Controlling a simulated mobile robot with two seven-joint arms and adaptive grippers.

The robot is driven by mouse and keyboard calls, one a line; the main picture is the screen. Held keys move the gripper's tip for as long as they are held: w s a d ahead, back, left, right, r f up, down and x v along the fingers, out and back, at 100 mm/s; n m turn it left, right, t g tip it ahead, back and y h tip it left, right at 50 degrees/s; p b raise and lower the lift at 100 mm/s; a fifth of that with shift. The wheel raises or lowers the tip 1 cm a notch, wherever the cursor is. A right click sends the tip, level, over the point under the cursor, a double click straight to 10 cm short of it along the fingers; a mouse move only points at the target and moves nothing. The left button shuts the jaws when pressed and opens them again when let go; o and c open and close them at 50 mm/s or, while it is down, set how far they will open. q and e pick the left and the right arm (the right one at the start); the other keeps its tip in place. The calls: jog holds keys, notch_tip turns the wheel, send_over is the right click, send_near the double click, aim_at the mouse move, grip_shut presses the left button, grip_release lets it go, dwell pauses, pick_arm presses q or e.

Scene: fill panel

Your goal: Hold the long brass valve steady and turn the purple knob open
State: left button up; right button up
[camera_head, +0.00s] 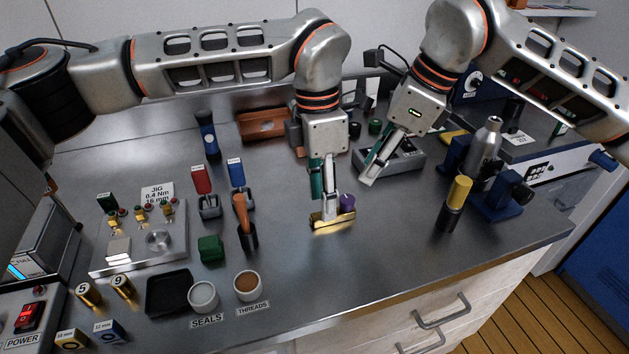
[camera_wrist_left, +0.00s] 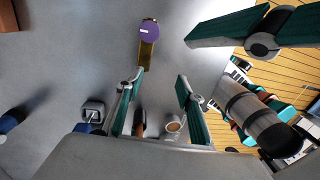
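The long brass valve (camera_head: 335,223) lies on the steel bench below my left gripper. Its purple knob (camera_head: 347,202) stands at the valve's right side. The left wrist view shows the brass body (camera_wrist_left: 147,55) with the purple knob (camera_wrist_left: 149,30) at its far end. My left gripper (camera_head: 324,208) points down over the valve. Its fingers (camera_wrist_left: 160,77) are apart with nothing between them; one fingertip is close to the valve's near end, and contact cannot be told. My right gripper (camera_head: 367,173) is tilted, to the right of and above the knob, with its fingers apart and empty.
A grey tray (camera_head: 405,160) lies behind my right gripper. A black-and-yellow cylinder (camera_head: 454,205), a silver bottle (camera_head: 485,145) and a blue clamp (camera_head: 503,200) stand to the right. Tool holders and a jig (camera_head: 140,240) are left. The bench in front of the valve is clear.

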aim_at(348, 199)
pick_arm(q)
jog(key=shift+w+a+r+t+y, duration=0.3)
jog(key=shift+w+a+r+t, duration=0.25)
jog(key=shift+w+a, duration=0.3)
jog(key=shift+w+f, duration=0.1)
jog(key=shift+f, duration=3.7)
grip_shut()
pick_arm(e)
jog(key=o, duration=0.3)
jog(key=shift+r, duration=0.1)
jog(key=shift+m+t, duration=0.4)
jog(key=shift+m, duration=0.5)
jog(key=x, duration=0.9)
jog(key=shift+s+a+f, duration=0.3)
jog(key=shift+f, duration=0.1)
